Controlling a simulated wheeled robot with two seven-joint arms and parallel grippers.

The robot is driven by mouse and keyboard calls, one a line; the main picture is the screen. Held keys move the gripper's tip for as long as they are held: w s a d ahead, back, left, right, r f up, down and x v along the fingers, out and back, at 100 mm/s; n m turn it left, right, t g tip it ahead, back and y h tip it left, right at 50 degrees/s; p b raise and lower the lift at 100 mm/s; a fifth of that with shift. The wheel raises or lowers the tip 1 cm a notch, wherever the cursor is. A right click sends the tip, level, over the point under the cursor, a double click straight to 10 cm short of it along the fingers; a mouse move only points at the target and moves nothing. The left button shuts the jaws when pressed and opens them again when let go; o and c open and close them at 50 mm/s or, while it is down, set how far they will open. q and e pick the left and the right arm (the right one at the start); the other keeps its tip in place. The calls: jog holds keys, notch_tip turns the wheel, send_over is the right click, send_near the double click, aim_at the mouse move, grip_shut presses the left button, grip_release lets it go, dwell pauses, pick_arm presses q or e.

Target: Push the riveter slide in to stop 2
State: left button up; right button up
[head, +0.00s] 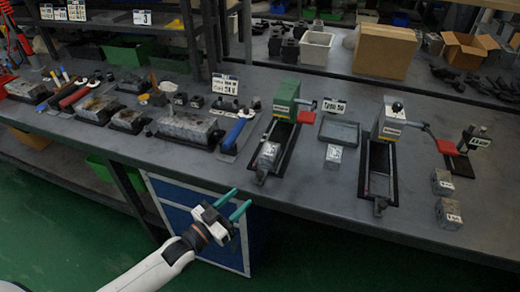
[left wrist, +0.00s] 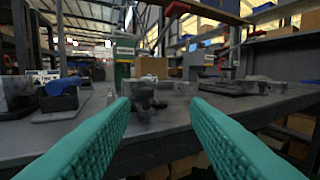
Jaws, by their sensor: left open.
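Two press-like stations with dark slide tracks stand on the bench; I cannot read which one is the riveter. The green station (head: 285,100) has a track toward the bench's front edge, with a metal block (head: 268,156) on it near the front end. The beige station (head: 391,119) has a similar track (head: 379,168) with a dark knob piece (head: 380,206) at its front end. My left gripper (head: 242,197) is open and empty, in front of the bench edge, apart from both. In the left wrist view, a dark fixture end (left wrist: 147,93) shows between the open fingers. My right gripper is not in view.
A blue-handled tool (head: 234,134) and a grey block fixture (head: 188,129) lie left of the green station. A shallow tray (head: 339,131) stands between the stations. Metal blocks (head: 448,214) and a red paddle (head: 446,147) are at the right. Cardboard boxes (head: 384,51) stand behind.

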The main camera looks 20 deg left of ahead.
aim_at(257, 176)
pick_arm(q)
jog(key=shift+g+y, duration=0.3)
jog(key=shift+y, duration=0.2)
jog(key=x, duration=0.4)
jog(key=a+p+x, duration=0.1)
jog(key=x, duration=0.6)
jog(key=shift+w+a+r+p, duration=0.15)
jog(key=shift+w+p, duration=0.15)
jog(key=shift+w, duration=0.45)
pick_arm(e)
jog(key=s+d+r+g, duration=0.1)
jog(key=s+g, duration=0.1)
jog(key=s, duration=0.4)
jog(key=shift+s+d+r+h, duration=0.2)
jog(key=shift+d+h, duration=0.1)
pick_arm(q)
grip_shut()
